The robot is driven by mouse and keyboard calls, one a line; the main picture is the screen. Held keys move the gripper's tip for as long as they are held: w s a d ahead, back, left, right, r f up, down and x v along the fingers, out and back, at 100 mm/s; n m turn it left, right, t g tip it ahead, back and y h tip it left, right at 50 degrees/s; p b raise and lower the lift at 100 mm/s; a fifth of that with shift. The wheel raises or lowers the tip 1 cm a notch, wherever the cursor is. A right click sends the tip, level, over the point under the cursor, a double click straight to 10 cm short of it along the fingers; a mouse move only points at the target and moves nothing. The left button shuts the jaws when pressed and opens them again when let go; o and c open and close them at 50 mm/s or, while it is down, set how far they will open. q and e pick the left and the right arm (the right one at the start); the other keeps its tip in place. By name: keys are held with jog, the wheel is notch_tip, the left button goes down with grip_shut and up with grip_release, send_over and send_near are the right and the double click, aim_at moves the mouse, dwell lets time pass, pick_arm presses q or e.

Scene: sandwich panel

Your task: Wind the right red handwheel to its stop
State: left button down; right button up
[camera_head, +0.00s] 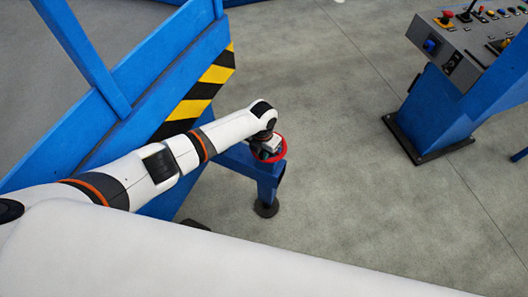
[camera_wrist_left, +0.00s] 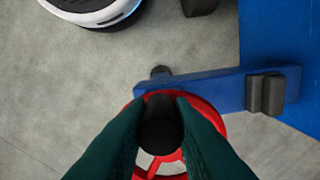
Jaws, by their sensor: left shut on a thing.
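One red handwheel (camera_head: 282,153) shows in the head view, on the end of a blue bracket (camera_head: 236,159). My left gripper (camera_head: 267,147) is at it and covers part of it. In the left wrist view the red rim (camera_wrist_left: 207,110) and spokes lie below the fingers. The dark fingers of my left gripper (camera_wrist_left: 160,106) are shut on a black round knob (camera_wrist_left: 159,133) at the wheel's rim. The wheel's hub is mostly hidden by the fingers. My right gripper is not in view.
A blue frame with a black and yellow striped panel (camera_head: 208,88) stands left of the wheel. A control console (camera_head: 470,38) on a blue post stands at the upper right. Grey floor (camera_head: 370,180) between them is clear. My white arm link crosses the bottom.

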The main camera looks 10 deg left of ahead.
pick_arm(q)
jog(key=shift+w+a, duration=0.1)
jog(key=shift+a, duration=0.05)
dwell(0.3)
jog(key=c, duration=1.3)
grip_release()
notch_tip(320, 180, up, 12)
jog(key=shift+r, duration=0.1)
